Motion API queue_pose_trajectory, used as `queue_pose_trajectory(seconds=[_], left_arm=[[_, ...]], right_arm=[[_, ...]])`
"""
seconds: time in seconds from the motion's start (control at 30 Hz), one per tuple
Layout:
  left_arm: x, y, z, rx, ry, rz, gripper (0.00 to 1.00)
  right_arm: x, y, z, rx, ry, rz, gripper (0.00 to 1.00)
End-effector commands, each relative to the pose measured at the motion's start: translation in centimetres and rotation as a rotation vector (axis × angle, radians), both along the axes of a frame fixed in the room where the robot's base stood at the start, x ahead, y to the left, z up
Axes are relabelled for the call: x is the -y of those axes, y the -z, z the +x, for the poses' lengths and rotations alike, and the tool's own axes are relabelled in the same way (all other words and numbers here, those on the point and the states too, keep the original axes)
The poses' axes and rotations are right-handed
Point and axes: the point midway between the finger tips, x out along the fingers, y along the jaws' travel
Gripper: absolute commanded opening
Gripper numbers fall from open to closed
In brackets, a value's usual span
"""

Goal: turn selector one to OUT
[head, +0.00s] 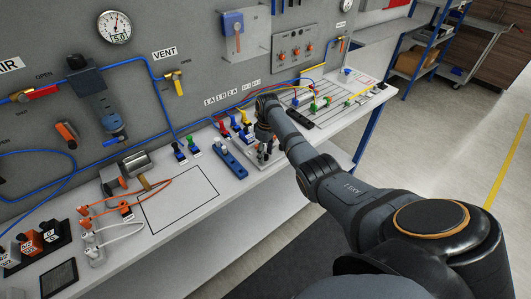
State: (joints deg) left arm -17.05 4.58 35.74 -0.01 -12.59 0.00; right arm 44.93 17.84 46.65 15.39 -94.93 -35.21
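I cannot make out a selector marked one or the word OUT. A grey panel (293,48) with several small orange-red knobs or switches is on the wall board at the upper middle; its labels are too small to read. My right arm reaches in from the lower right, and its gripper (265,134) points down over the bench's middle. It is at a small grey device (262,156) and partly hides it. I cannot tell whether the fingers touch it or are open or shut. The panel is apart from the gripper, behind it. My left gripper does not show.
A blue block (229,160) and coloured connectors (240,126) are close left of my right gripper. A black bar (300,119) lies just right. Blue hoses (147,119) cross the wall board (200,50). A black-outlined area (180,200) on the white bench is clear.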

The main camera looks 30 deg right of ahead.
Motion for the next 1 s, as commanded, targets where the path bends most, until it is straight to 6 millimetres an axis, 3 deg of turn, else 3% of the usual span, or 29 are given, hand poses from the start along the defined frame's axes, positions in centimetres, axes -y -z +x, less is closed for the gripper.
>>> queue_pose_trajectory(seconds=[0.03, 0.33, 0.67, 1.0], left_arm=[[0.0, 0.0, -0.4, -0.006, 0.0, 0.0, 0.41], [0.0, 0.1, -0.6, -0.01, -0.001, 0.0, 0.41], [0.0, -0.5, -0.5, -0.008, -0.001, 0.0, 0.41], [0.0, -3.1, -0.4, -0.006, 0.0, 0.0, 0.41]], right_arm=[[0.0, 0.0, 0.0, 0.0, 0.0, 0.0, 0.39], [0.0, 0.0, 0.0, 0.0, 0.0, 0.0, 0.0], [0.0, -0.2, 0.0, -0.001, 0.039, -0.001, 0.0], [0.0, -0.5, -0.1, -0.003, 0.27, 0.0, 0.0]])
